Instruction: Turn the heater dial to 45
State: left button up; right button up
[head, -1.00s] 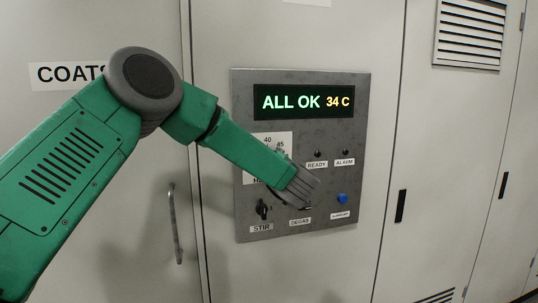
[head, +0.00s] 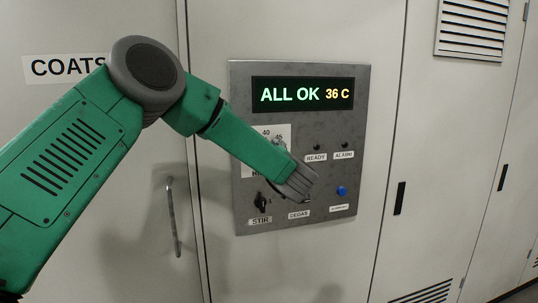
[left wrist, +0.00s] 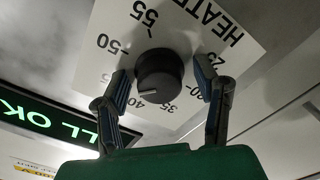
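The heater dial (left wrist: 160,75) is a round black knob on a white scale plate (left wrist: 190,25) marked HEATER, with numbers around it. A pale mark at the knob's edge points near 40. The 45 is hidden by a finger in the left wrist view; it partly shows in the head view. My left gripper (left wrist: 164,85) is open, one finger on each side of the knob, with small gaps seen on both sides. In the head view my left gripper (head: 290,170) covers most of the dial. The display (head: 303,94) reads ALL OK 36 C. My right gripper is not seen.
Below the dial on the panel (head: 240,215) are a STIR knob (head: 260,202), a DEGAS control mostly hidden by my gripper, and a blue button (head: 341,191). READY and ALARM lamps are dark. A door handle (head: 173,215) is at the left.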

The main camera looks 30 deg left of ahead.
pick_arm(q)
jog(key=shift+s+d+r, duration=0.1)
jog(key=shift+s+r, duration=0.05)
jog(key=shift+s, duration=0.15)
jog(key=v, duration=1.1)
jog(key=shift+d, duration=0.35)
jog(key=shift+a, duration=0.1)
